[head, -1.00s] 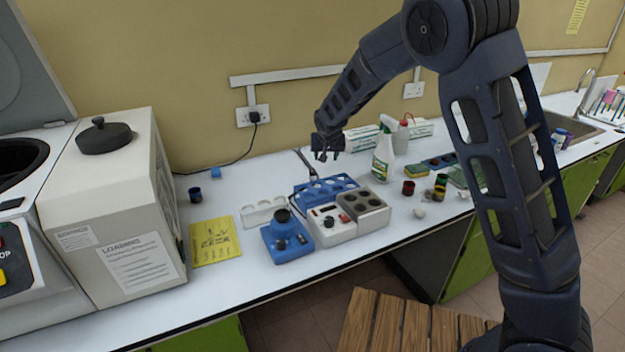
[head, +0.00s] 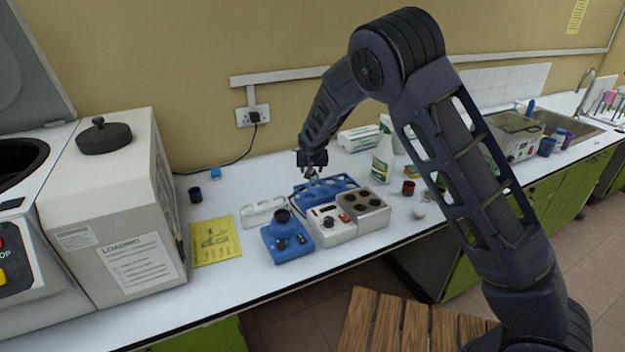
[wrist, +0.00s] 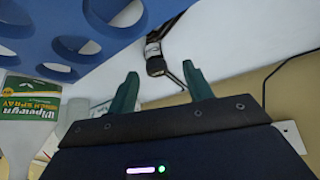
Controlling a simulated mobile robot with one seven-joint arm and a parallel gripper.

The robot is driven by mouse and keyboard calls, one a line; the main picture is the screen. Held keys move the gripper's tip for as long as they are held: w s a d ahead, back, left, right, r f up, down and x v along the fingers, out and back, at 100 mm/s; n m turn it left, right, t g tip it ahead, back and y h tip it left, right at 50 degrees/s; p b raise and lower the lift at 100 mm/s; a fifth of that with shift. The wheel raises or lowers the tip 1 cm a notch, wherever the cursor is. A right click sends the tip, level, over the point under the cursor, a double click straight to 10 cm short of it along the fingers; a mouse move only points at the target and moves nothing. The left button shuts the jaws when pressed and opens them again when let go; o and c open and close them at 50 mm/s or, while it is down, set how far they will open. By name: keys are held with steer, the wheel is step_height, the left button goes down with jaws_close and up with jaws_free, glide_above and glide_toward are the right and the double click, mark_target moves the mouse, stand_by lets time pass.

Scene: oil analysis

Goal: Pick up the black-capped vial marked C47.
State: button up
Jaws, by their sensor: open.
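A small vial (wrist: 152,45) with a black cap (wrist: 156,67) and a pale label is in the wrist view, on the white counter beside the blue rack (wrist: 75,42). I cannot read its marking. My gripper (wrist: 161,86) is open, and the vial's cap shows between and beyond its two green fingertips, with nothing held. In the head view my gripper (head: 311,172) hangs just above the back edge of the blue rack (head: 340,184). The vial is hidden there behind the gripper.
A grey block with dark wells (head: 364,207), a white device (head: 331,228) and a blue device (head: 287,239) stand in front of the rack. A spray bottle (head: 383,158) stands to the right. A black cable (head: 235,166) runs along the wall.

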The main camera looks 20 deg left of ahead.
mark_target(312, 170)
steer(key=x, duration=0.4)
steer(key=shift+w+d+f, duration=0.15)
steer(key=shift+w+d, duration=0.1)
steer(key=shift+w, duration=0.05)
steer(key=shift+c, duration=0.4)
steer(key=c, duration=1)
